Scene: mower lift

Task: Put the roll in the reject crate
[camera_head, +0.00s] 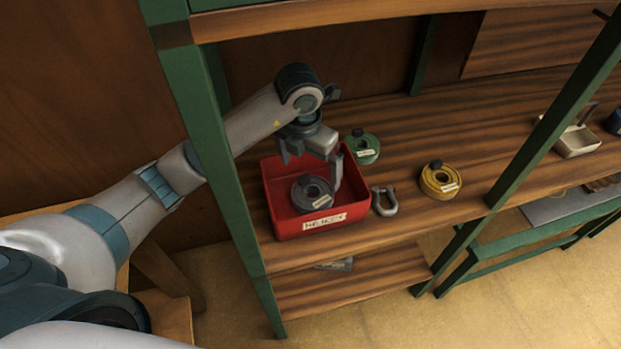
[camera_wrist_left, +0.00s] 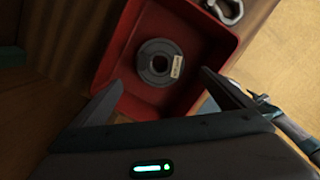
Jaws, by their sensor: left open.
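A dark grey roll (camera_head: 312,193) with a pale label lies in the red reject crate (camera_head: 288,228), which stands on the wooden shelf. The roll also shows in the left wrist view (camera_wrist_left: 160,63), inside the crate (camera_wrist_left: 117,42) and apart from the crate's walls as far as I can see. My left gripper (camera_head: 312,165) is open above the crate, its fingers apart and nothing between them. In the left wrist view the gripper (camera_wrist_left: 160,92) also shows open, with the roll beyond its fingertips. My right gripper is not in view.
A green roll (camera_head: 363,149) stands behind the crate to the right, and a yellow roll (camera_head: 440,182) lies further right. A grey shackle (camera_head: 384,201) lies close to the crate's right side. Green posts (camera_head: 560,110) frame the shelf.

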